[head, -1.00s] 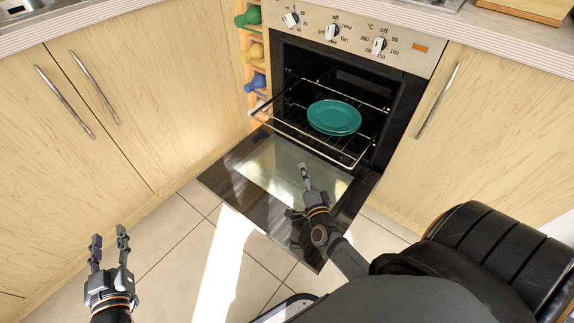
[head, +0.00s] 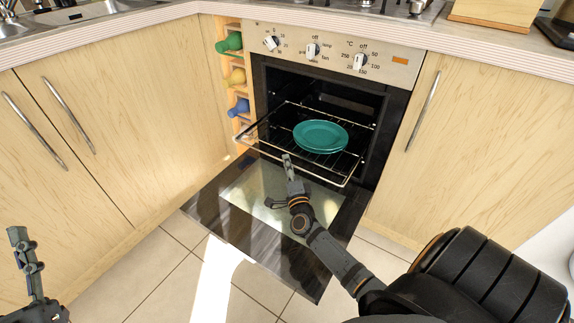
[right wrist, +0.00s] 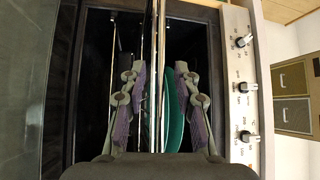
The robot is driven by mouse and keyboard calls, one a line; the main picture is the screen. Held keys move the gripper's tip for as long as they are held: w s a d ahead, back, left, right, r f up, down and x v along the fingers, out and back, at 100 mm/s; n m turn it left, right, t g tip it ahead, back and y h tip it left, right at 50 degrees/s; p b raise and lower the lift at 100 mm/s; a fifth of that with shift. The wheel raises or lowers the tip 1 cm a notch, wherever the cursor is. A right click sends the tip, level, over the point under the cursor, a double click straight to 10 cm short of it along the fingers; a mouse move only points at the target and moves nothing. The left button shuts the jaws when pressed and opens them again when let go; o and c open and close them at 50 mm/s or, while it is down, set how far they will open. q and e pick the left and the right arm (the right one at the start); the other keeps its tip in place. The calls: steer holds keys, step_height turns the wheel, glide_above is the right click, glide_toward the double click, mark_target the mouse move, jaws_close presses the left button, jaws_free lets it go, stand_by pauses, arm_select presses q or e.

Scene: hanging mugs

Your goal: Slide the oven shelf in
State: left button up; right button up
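The wire oven shelf (head: 262,143) is partly pulled out of the open oven (head: 325,85), its front edge over the lowered door (head: 240,212). A teal plate (head: 320,136), apparently stacked on another, rests on the shelf. My right gripper (head: 290,172) is just in front of the shelf's front edge. In the right wrist view its fingers are open (right wrist: 158,95), with the shelf's bars (right wrist: 150,50) between them and the teal plate edge-on (right wrist: 174,105). Contact with the shelf cannot be told. My left gripper (head: 22,255) is at the lower left, empty and partly cut off.
Wooden cabinets (head: 110,150) flank the oven. A rack with coloured bottles (head: 236,75) stands just left of it. Control knobs (head: 312,50) sit above the oven opening. The tiled floor (head: 165,270) left of the door is clear.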

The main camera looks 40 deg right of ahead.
steer(key=shift+w+d+r, duration=0.1)
steer(key=shift+w+d, duration=0.15)
steer(key=shift+w, duration=0.25)
arm_select(q)
steer(key=shift+s+r+t, duration=0.25)
steer(key=shift+s+r, duration=0.05)
steer(key=shift+r, duration=0.2)
steer(key=shift+s+r+t, duration=0.25)
steer(key=shift+r, duration=0.25)
arm_select(e)
steer(key=shift+c, duration=0.4)
jaws_close()
